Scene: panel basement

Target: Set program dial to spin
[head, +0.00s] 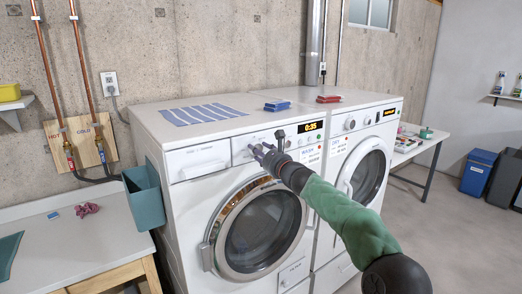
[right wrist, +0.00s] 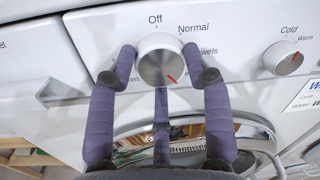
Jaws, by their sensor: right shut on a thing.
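The program dial (right wrist: 153,66) is a round silver knob on the white washer's front panel, in the right wrist view. Its red mark points to the lower right. "Off" is printed above it, "Normal" at upper right, and a label ending in "wels" at right; lower labels are hidden by the fingers. My right gripper (right wrist: 159,54) is shut on the dial, with purple fingers on its left and right sides and a third below. In the head view my right gripper (head: 258,151) reaches the panel of the left washer (head: 185,215) and covers the dial. My left gripper is not in view.
A smaller temperature knob (right wrist: 283,58) marked "Cold" and "Warm" sits to the right. The washer's display (head: 312,127) reads 0:35. The round door (head: 258,232) is below. A second machine (head: 382,120) stands at right, and a teal bin (head: 145,198) hangs at left.

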